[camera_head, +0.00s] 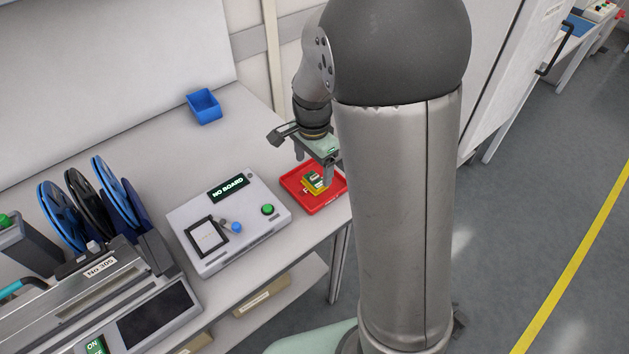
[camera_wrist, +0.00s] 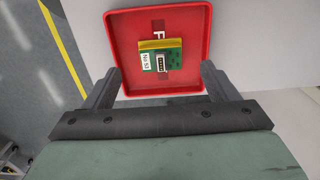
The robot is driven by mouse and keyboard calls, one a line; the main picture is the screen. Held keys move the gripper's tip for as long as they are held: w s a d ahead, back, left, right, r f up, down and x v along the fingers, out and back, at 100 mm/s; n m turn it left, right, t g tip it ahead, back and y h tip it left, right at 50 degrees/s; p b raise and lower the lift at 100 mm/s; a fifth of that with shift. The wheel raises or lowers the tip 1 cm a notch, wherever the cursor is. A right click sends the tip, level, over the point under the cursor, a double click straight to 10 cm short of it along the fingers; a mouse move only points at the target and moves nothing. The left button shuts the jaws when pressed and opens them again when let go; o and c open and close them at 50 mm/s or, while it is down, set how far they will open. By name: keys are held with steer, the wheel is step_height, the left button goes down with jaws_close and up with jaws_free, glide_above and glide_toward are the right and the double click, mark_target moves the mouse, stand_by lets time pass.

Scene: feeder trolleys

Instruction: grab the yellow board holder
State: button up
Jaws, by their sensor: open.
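The yellow board holder (camera_head: 316,188) carries a green board and sits in a red tray (camera_head: 300,199) on the bench. In the wrist view the yellow holder (camera_wrist: 161,44) shows as a yellow band along the top of the green board (camera_wrist: 172,58), which has a label reading "No 53" and a dark connector. My gripper (camera_head: 314,170) is above the tray. In the wrist view its two fingers (camera_wrist: 160,82) are wide apart and empty, with the holder lying ahead of them, between their lines. The holder's lower parts are hidden by the board.
A white test box (camera_head: 262,227) reading "NO BOARD" stands left of the tray, with a green button and a square socket. A blue bin (camera_head: 204,106) sits at the back. A feeder with reels (camera_head: 62,214) is at the left. The tray lies near the bench's right end.

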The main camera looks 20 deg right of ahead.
mark_target(314, 176)
step_height(314, 176, down, 5)
steer(key=shift+w+d+f+p, duration=0.1)
steer(key=shift+w+d+p, duration=0.05)
steer(key=shift+p, duration=0.15)
steer(key=c, duration=1.1)
